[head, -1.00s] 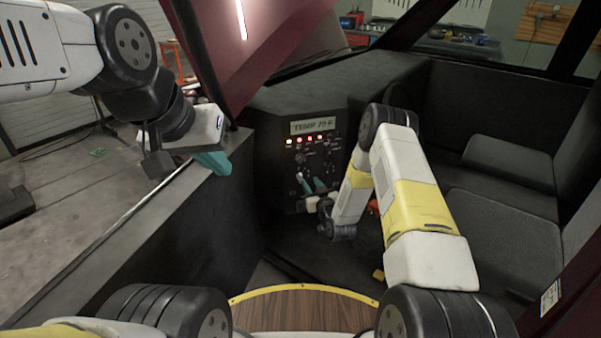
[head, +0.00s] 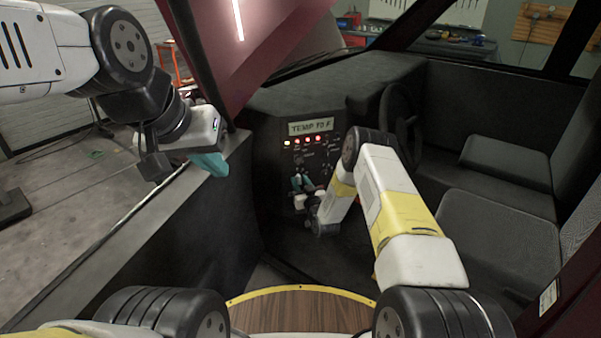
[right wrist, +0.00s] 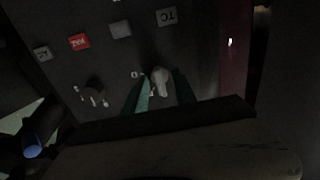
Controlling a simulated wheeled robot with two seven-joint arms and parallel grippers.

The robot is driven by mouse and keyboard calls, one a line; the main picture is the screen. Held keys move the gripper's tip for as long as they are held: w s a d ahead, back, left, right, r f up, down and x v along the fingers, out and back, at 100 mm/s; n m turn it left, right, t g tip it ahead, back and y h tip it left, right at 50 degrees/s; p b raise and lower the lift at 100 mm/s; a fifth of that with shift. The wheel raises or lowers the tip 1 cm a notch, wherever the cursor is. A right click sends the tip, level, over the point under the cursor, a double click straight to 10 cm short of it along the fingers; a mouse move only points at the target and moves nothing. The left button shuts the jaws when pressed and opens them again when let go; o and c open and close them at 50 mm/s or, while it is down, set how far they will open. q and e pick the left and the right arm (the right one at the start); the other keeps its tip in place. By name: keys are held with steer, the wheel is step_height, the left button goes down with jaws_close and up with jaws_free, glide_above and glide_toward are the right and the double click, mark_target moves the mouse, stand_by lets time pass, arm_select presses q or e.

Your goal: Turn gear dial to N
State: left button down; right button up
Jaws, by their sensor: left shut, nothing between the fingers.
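The dark control panel (head: 270,170) stands on the dashboard in the head view, with small knobs and a row of lit buttons. In the right wrist view, a pale grey knob (right wrist: 160,80) lies between the teal fingertips of my right gripper (right wrist: 162,92), with a finger on either side. The fingers are apart and I see no clear grip on the knob. A dark round knob (right wrist: 94,88) with small marks around it sits to the left; its setting is unreadable. In the head view my right gripper (head: 302,184) is at the panel. My left gripper (head: 210,164) is shut and empty, left of the panel.
A display (head: 311,127) reading TEMP is above the buttons. A steering wheel (head: 402,120) and dark seats (head: 500,225) are to the right. A dark ledge (head: 150,235) runs below my left gripper. Square buttons, one of them red (right wrist: 79,42), are above the knobs.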

jaws_close()
steer(key=m, duration=0.6)
steer(key=shift+d+m, duration=0.15)
steer(key=shift+m, duration=0.15)
steer(key=m, duration=0.3)
steer(key=shift+f+m, duration=0.1)
steer(key=shift+m, duration=2)
